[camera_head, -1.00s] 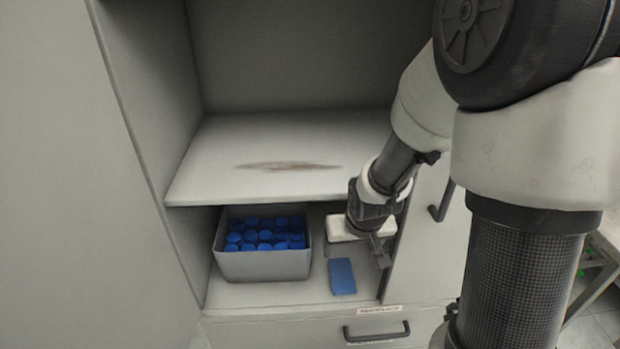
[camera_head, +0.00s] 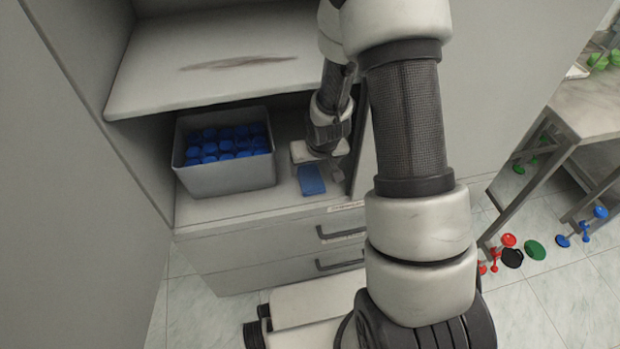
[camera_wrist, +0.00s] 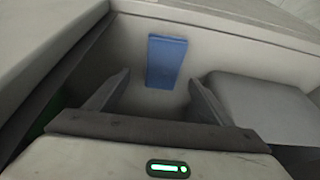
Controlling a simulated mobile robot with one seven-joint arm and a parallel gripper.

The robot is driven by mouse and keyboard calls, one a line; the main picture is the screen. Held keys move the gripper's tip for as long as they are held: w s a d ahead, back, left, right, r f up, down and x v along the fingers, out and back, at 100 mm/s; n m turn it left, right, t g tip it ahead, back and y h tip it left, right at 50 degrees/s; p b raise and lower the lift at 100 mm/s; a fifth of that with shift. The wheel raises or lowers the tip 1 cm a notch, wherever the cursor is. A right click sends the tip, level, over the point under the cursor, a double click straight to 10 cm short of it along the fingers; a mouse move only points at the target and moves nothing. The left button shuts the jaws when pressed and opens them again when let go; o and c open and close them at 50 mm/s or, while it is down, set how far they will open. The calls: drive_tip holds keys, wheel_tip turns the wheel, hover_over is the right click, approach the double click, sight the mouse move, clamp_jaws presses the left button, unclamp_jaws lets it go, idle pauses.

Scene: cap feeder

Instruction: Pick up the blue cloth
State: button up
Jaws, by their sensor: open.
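The blue cloth (camera_head: 311,180) lies flat on the lower shelf of the cabinet, near its front edge, as a small folded rectangle. In the wrist view the cloth (camera_wrist: 166,61) lies beyond my fingertips, roughly centred between them. My gripper (camera_wrist: 155,92) is open and empty, with its two fingers apart and not touching the cloth. In the head view my gripper (camera_head: 335,168) is just right of the cloth, partly hidden by my own wrist.
A grey bin (camera_head: 229,178) of blue caps stands left of the cloth. The stained upper shelf (camera_head: 150,85) hangs above. A cabinet side wall (camera_head: 362,160) is close on the right. Caps lie on the floor at right.

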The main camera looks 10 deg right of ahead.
sight(310, 175)
drive_tip(key=x, duration=0.1)
drive_tip(key=b+x, duration=0.1)
drive_tip(key=x, duration=0.2)
drive_tip(key=shift+s+a+f, duration=0.15)
drive_tip(key=shift+s+a, duration=0.1)
drive_tip(key=shift+s, duration=0.1)
drive_tip(key=shift+w+f, duration=0.25)
drive_tip(key=shift+f, duration=0.15)
drive_tip(key=c, duration=1.1)
drive_tip(key=shift+r, duration=0.1)
